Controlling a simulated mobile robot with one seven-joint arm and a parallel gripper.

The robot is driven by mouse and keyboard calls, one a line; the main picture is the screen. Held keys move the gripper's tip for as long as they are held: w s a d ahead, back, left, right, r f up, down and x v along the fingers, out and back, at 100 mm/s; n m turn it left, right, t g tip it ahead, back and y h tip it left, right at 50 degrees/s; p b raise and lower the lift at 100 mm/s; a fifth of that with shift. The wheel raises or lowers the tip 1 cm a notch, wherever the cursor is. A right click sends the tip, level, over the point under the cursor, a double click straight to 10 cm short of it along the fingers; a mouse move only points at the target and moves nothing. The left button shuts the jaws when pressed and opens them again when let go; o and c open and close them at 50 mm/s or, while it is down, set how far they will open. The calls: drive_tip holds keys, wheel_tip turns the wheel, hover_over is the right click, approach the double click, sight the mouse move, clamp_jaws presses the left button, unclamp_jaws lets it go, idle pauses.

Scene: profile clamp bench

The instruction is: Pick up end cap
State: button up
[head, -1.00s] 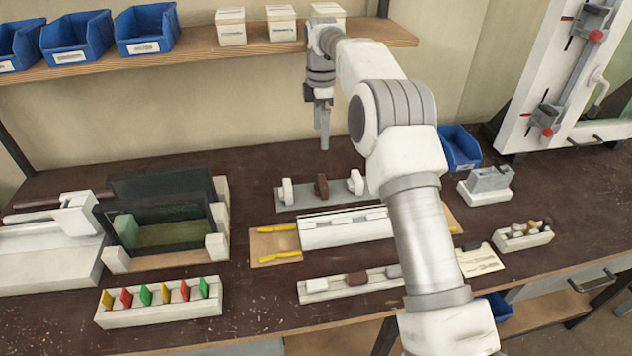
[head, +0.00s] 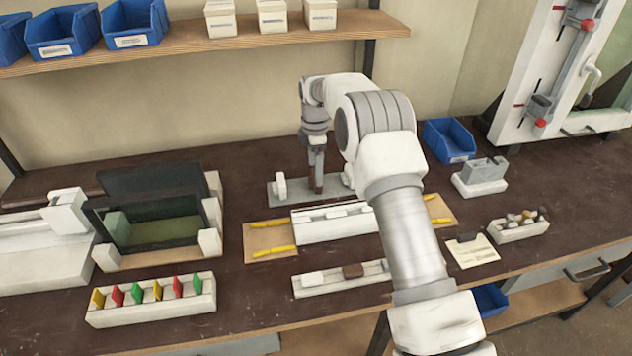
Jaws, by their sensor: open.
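A grey rack (head: 299,193) near the back of the bench holds a row of small upright pieces that look like end caps. A white one (head: 280,186) stands at its left, a brown one (head: 318,188) in the middle, and another white one (head: 348,179) at the right, partly behind my arm. My gripper (head: 317,178) points straight down at the brown piece. Its fingers are open and cover the piece's upper part. I cannot tell whether they touch it.
A white profile fixture (head: 318,233) on a wooden board is just in front of the rack. A front tray (head: 330,288) holds white and brown blocks. A dark-framed box (head: 150,250) stands left, and a blue bin (head: 448,140) right. A shelf (head: 220,50) hangs above.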

sight(314, 181)
wheel_tip(314, 181, down, 3)
drive_tip(key=shift+d+f, duration=0.1)
drive_tip(key=shift+f, duration=0.1)
drive_tip(key=shift+c, duration=0.2)
drive_tip(key=c, duration=1.1)
drive_tip(key=shift+c, duration=0.2)
drive_tip(key=shift+r, duration=0.1)
